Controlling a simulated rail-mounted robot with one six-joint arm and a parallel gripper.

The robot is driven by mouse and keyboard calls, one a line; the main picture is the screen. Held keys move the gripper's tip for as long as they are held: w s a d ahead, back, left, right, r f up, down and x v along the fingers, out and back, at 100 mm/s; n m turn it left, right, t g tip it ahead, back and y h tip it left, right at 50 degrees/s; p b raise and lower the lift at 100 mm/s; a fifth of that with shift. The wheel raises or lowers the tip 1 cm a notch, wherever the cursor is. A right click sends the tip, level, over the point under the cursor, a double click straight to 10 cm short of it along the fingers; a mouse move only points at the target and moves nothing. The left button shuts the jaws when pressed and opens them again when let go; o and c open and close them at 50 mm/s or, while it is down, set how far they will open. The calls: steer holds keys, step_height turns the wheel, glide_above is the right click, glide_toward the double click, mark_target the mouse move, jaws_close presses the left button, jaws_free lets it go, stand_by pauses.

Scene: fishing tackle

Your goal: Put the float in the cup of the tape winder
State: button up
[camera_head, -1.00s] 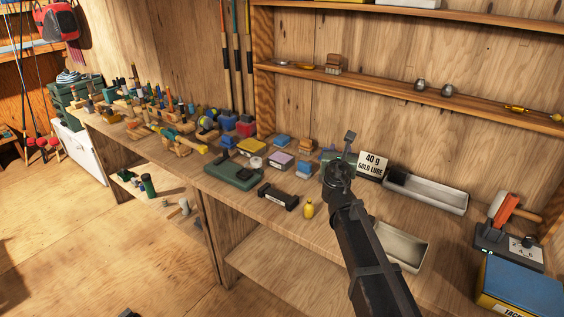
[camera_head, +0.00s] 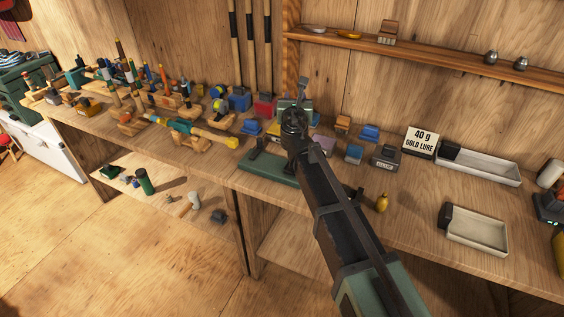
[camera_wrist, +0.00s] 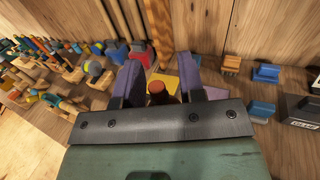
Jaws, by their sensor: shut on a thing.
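In the wrist view, my gripper (camera_wrist: 162,76) has its two purple fingers on either side of a reddish-brown, round-topped piece, which I take to be the float (camera_wrist: 157,93). Only its top shows, and the rest is hidden behind the gripper's dark front plate. In the head view, my gripper (camera_head: 301,95) is above the back of the bench, mostly hidden by my arm. A flat green base (camera_head: 268,170) lies on the bench below it, partly covered by my arm. I cannot tell whether it is the tape winder, and no cup shows clearly.
Blue blocks (camera_head: 355,153), a lure sign (camera_head: 421,141) and pale trays (camera_head: 476,228) are to the right.

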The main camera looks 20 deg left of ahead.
step_height(320, 180, down, 20)
steer(key=b, duration=1.9)
steer(key=shift+d+r, duration=0.1)
steer(key=shift+r, duration=0.1)
steer(key=shift+f, duration=0.2)
steer(key=o, duration=0.9)
steer(key=shift+r, duration=0.3)
steer(key=v, duration=1.2)
steer(key=shift+f, duration=0.1)
